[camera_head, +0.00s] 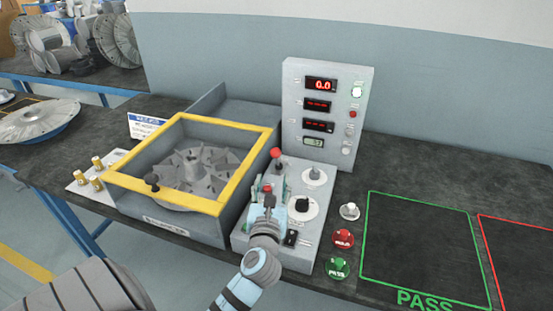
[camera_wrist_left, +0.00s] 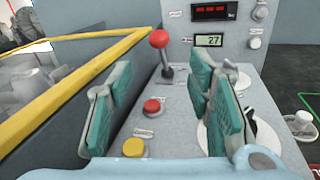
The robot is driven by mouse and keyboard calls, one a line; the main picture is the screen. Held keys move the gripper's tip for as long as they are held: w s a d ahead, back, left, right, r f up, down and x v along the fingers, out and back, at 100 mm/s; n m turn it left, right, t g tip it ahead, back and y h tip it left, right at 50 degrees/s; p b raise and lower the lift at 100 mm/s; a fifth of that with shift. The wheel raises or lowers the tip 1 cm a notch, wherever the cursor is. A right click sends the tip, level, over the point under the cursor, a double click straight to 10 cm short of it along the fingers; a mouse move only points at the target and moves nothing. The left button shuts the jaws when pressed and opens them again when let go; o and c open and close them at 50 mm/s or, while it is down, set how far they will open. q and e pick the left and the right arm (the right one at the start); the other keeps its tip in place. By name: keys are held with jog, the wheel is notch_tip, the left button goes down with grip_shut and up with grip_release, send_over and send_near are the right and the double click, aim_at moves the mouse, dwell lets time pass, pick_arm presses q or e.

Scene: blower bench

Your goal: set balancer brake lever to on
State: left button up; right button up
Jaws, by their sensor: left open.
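A lever with a red ball knob (camera_head: 275,153) stands at the back left of the grey control box (camera_head: 242,241). In the left wrist view the red-knobbed lever (camera_wrist_left: 159,40) stands roughly upright on a dark shaft, beyond the fingertips and between them in the picture. Its label is too small to read. My left gripper (camera_head: 270,187) is over the control box, in front of the lever. Its green-padded fingers (camera_wrist_left: 162,75) are spread, with nothing between them, and do not touch the lever. My right gripper is not in view.
A red button (camera_wrist_left: 153,107) and a yellow button (camera_wrist_left: 133,147) lie below the fingers. A dial knob (camera_head: 302,204) is to the right. The yellow-framed guard (camera_head: 243,172) stands close on the left. A display panel (camera_head: 345,85) rises behind. The green-outlined area (camera_head: 420,240) is clear.

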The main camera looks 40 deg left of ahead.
aim_at(275, 157)
pick_arm(q)
jog(key=b+x, duration=0.2)
jog(key=x, duration=1)
jog(key=shift+w+a+r, duration=0.1)
jog(key=shift+w+a, duration=0.15)
jog(key=shift+w, duration=0.05)
grip_shut()
